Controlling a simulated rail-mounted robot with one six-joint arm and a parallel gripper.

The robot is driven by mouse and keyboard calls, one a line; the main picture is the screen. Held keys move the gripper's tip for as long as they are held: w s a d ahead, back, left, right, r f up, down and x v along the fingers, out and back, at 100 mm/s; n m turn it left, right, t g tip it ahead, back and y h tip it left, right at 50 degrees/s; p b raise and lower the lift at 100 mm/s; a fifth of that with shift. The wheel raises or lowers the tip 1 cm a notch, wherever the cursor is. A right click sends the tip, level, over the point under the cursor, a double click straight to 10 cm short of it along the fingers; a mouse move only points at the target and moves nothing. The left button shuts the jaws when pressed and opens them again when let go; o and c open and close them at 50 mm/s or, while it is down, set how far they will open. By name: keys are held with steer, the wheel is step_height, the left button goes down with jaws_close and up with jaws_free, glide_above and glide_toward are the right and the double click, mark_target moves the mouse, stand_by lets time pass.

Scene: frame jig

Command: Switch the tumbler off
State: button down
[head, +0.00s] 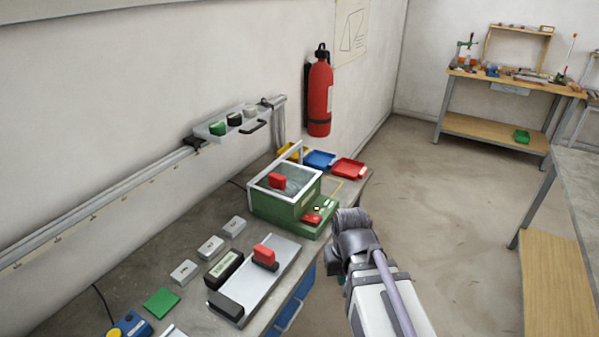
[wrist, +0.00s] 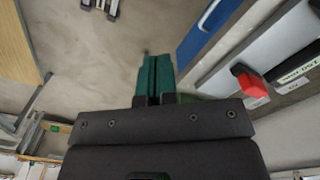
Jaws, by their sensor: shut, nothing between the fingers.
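The tumbler is most likely the green box-shaped machine (head: 283,207) on the bench, with a pale-framed top and a red block (head: 277,181) at its opening. A red switch-like part (head: 312,218) sits on the low green step at its front right, beside small pale marks. I cannot tell which way the switch is set. My gripper (wrist: 153,78) shows teal fingers pressed together with nothing between them in the wrist view. In the head view my arm's wrist is right of the tumbler, off the bench edge, and the fingers are mostly hidden. The tumbler is not clearly visible in the wrist view.
A metal tray (head: 272,283) with a red-topped block (head: 264,256) lies in front of the tumbler. Blue (head: 319,159) and red (head: 348,168) bins stand behind it. A wall rail (head: 100,205) runs along the left. The floor right of the bench is open.

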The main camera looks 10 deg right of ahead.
steer(key=w+d+r+n+y+p, duration=0.1)
steer(key=w+r+n+p, duration=0.25)
steer(key=w, duration=1.75)
steer(key=r+n+t+y, duration=0.1)
steer(key=n+t, duration=0.1)
steer(key=n, duration=0.5)
glide_above(315, 218)
steer(key=s+d, duration=0.2)
steer(key=shift+w+a, duration=0.15)
steer(key=shift+w, duration=0.1)
steer(key=b+x, duration=0.4)
steer(key=s+b+x, duration=0.1)
steer(key=b+x, duration=0.4)
steer(key=d+b+x, duration=0.1)
steer(key=b+x, duration=0.4)
steer(key=shift+s+f, duration=0.2)
steer(key=shift+r, duration=0.1)
